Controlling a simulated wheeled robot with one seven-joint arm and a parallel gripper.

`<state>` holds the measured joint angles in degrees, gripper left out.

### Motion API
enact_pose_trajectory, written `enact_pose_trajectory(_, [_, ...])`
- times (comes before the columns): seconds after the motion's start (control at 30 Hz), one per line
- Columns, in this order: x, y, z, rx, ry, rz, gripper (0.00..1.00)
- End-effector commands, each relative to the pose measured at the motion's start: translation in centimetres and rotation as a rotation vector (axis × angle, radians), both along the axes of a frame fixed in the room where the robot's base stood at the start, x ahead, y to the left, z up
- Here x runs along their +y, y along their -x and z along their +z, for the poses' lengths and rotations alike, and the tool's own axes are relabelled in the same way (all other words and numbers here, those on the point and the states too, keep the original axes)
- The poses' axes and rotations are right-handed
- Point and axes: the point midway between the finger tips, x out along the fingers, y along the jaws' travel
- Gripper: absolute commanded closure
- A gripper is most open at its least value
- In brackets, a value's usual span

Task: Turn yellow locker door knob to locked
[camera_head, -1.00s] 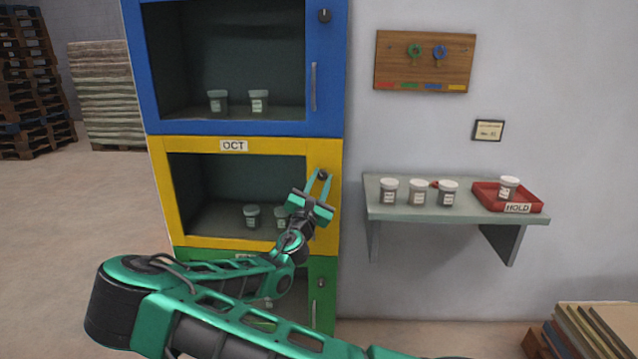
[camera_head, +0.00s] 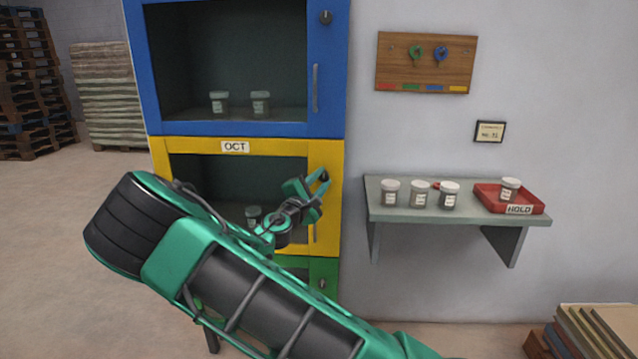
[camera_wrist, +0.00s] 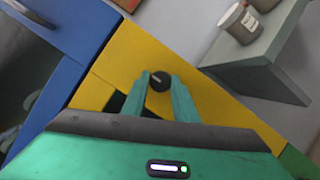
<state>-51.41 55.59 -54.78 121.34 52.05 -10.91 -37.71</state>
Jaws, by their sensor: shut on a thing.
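The yellow locker (camera_head: 326,160) stands between a blue locker above and a green one below, with an "OCT" label on its top edge. Its dark round knob (camera_wrist: 159,80) sits on the yellow door frame and carries a pale pointer line. My gripper (camera_wrist: 159,86) is shut on the knob, with one finger on each side of it. In the head view my gripper (camera_head: 321,178) is at the upper right of the yellow door. My arm hides much of the door and most of the green locker. Whether the knob stands at locked cannot be read.
A grey shelf (camera_head: 386,212) with several jars and a red HOLD tray (camera_head: 538,206) juts from the wall at right. A wooden key board (camera_head: 390,75) hangs above it. The blue locker (camera_head: 335,60) has its own knob and handle.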

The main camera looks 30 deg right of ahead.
Motion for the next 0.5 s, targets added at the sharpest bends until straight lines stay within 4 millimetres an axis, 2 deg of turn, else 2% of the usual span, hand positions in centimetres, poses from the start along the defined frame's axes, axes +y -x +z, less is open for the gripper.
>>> enact_pose_trajectory(0.47, [0.09, -0.05, -0.37, -0.003, -0.017, 0.002, 0.96])
enact_pose_trajectory(0.5, [0.09, -0.04, -0.37, -0.002, -0.016, 0.002, 0.67])
